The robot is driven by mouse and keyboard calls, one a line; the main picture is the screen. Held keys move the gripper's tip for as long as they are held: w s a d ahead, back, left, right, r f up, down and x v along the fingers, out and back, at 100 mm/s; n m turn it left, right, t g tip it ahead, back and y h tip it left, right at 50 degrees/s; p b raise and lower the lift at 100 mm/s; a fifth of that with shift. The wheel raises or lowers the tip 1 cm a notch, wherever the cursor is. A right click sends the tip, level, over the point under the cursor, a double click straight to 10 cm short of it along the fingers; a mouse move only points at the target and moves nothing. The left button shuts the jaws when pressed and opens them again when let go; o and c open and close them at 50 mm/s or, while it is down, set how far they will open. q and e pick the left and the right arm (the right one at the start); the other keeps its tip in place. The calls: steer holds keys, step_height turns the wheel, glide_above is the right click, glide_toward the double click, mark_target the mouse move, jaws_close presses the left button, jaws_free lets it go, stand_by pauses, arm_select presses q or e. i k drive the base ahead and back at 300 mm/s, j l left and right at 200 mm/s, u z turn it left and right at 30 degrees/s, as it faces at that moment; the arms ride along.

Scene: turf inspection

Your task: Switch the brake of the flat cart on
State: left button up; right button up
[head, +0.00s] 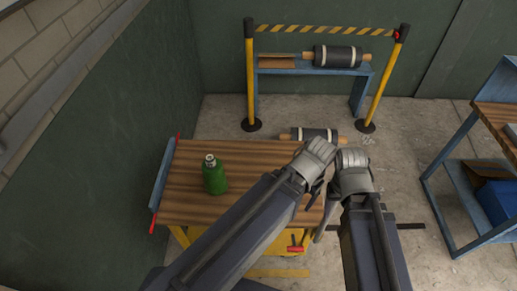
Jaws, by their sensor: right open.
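The flat cart (245,155) has a brown plank deck and yellow parts beneath it. A red lever (296,249) shows low at its near right side, beside a yellow part; it looks like the brake, but I cannot tell its setting. My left gripper (316,160) is over the deck's right edge; its fingertips are not clear. My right gripper (353,175) is just right of the deck, open, above and right of the red lever and apart from it. My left forearm hides part of the deck's near side.
A green bottle (214,175) stands on the deck. Behind are a roller (338,56) on a blue bench (268,73), yellow posts with a striped barrier tape (310,29), and another roller (313,135). A blue-framed table (449,153) stands right. Bare floor lies between.

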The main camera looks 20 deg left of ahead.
mark_target(295, 248)
steer(key=k+j+u, duration=0.15)
steer(key=k+u, duration=0.2)
steer(key=k, duration=0.15)
steer(key=k+j+u, duration=0.35)
steer(key=k+z, duration=0.1)
steer(key=z, duration=0.6)
